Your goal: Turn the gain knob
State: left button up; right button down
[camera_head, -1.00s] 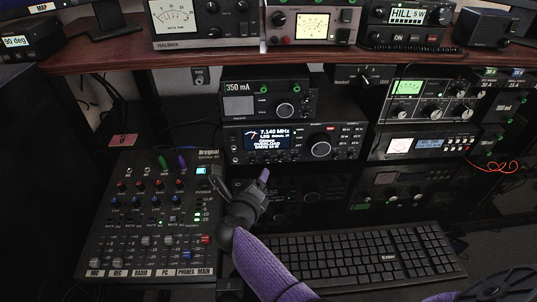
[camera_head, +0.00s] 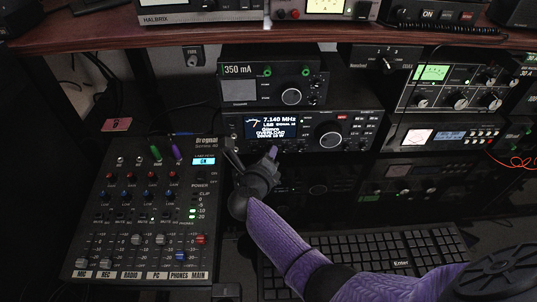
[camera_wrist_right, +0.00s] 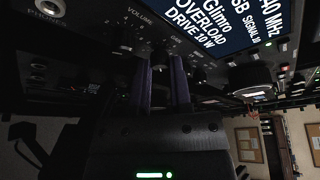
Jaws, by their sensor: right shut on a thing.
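The black radio (camera_head: 350,133) with the blue-lit display stands on the lower shelf, and its screen reads 7.140 MHz and OVERLOAD. My right gripper (camera_head: 270,158) is at the lower left of its front. In the right wrist view, my gripper's two purple fingers (camera_wrist_right: 161,72) reach up to the panel, close together on a small dark knob (camera_wrist_right: 159,58) beside a partly readable GAIN label. The fingers cover much of this knob. Another knob (camera_wrist_right: 124,41) near the VOLUME label is left of the fingers. My left gripper is not in view.
A mixer (camera_head: 150,215) with faders and coloured knobs stands left of my right gripper. A keyboard (camera_head: 375,250) lies below my purple forearm. A smaller 350 mA unit (camera_head: 273,83) sits on top of the radio. The wooden shelf (camera_head: 110,32) runs above.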

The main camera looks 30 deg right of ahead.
jog(key=shift+f+n+h+b, duration=0.25)
jog(key=shift+n+h+b, duration=0.25)
jog(key=shift+n, duration=0.4)
jog(key=shift+r+n+h, duration=0.1)
jog(key=shift+n+h, duration=0.2)
jog(key=shift+n, duration=0.4)
jog(key=c, duration=0.5)
grip_release()
jog(key=shift+c, duration=0.2)
jog(key=shift+a, duration=0.1)
